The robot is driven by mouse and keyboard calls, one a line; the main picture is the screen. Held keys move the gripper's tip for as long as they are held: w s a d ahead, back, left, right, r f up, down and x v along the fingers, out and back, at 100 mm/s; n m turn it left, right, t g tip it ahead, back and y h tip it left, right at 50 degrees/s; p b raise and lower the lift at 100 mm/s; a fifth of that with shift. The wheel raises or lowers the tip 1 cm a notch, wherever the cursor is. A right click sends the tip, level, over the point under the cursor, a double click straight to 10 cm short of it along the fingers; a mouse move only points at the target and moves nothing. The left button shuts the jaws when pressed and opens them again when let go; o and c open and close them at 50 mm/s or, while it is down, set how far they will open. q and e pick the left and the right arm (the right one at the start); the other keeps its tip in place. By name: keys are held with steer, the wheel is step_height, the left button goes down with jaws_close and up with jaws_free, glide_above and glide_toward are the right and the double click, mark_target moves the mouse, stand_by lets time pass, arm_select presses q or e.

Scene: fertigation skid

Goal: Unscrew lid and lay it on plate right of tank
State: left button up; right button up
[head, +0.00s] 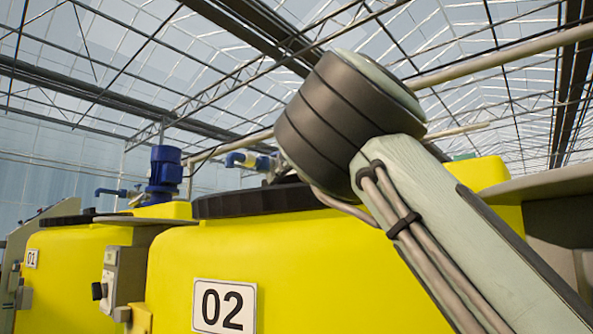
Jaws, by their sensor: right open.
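The black ribbed lid (250,201) sits level on top of the yellow tank marked 02 (330,280). My right arm crosses in front of the tank from the lower right, and its thick dark joint hides the right part of the lid. My right gripper (288,179) is mostly hidden behind this joint; only a small dark part shows just above the lid, and I cannot tell if it touches. It is open. A grey plate (545,184) juts out right of the tank, partly behind my arm. My left gripper is not in view.
A grey plate (128,219) and a control box (122,275) sit between the tanks. Blue pipe fittings (248,160) show behind the lid.

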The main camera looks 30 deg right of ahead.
steer(key=shift+c, duration=0.5)
jaws_close()
